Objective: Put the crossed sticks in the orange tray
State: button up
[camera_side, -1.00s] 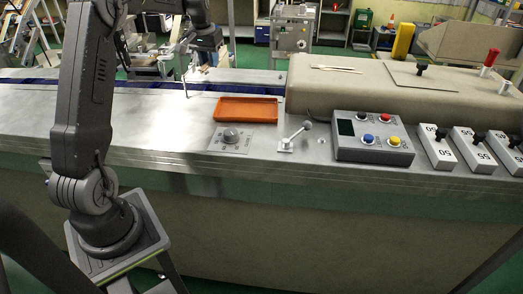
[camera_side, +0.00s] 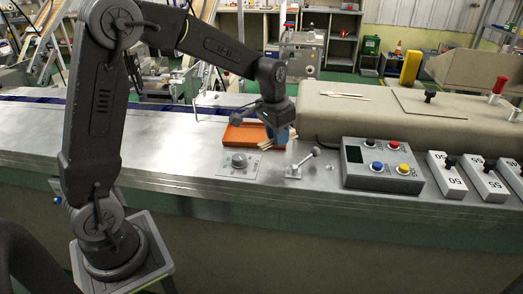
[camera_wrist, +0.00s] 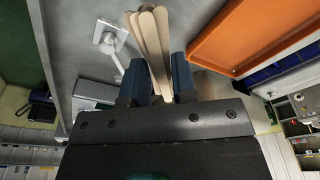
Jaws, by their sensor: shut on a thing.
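My gripper (camera_side: 279,137) is shut on a bunch of pale wooden sticks (camera_wrist: 150,40). In the wrist view the sticks stick out, slightly fanned and overlapping, from between the blue fingers (camera_wrist: 158,78). In the wrist view the tray (camera_wrist: 235,40) is to the right of the sticks. I cannot tell whether the sticks touch it.
A dial plate (camera_side: 239,163) and a lever switch (camera_side: 301,163) sit in front of the tray. A button box (camera_side: 380,167) stands to the right. A beige housing (camera_side: 400,115) rises behind, with a few thin sticks (camera_side: 345,96) on top. The counter left of the tray is clear.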

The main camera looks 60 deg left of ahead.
jog(key=s+a+r+n+g, duration=0.1)
jog(key=s+a+r+n, duration=0.2)
jog(key=a+n, duration=0.9)
jog(key=s+a+r+n+g, duration=0.1)
jog(key=s+a+r+n, duration=0.15)
jog(key=a+n, duration=1)
jog(key=n, duration=0.4)
send_over(256, 136)
notch_tip(256, 136, down, 7)
jog(key=shift+a+r, duration=0.1)
jog(key=shift+f, duration=2.05)
jog(key=shift+f, duration=0.15)
